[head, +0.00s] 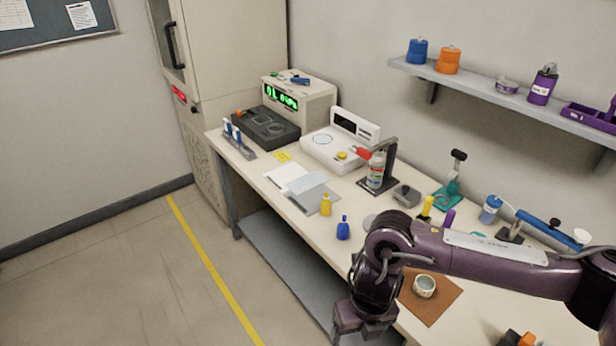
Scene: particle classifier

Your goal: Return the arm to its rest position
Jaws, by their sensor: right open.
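My right arm (470,250) reaches in from the right across the front of the workbench. Its wrist bends down, and my right gripper (362,328) points downward at the bench's front edge, near the bottom of the head view. Its fingers are apart, and I see nothing held between them. The fingertips are partly cut off by the picture's lower edge. My left gripper is not in view.
A shelf (500,101) hangs behind. The floor (120,270) at left is clear.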

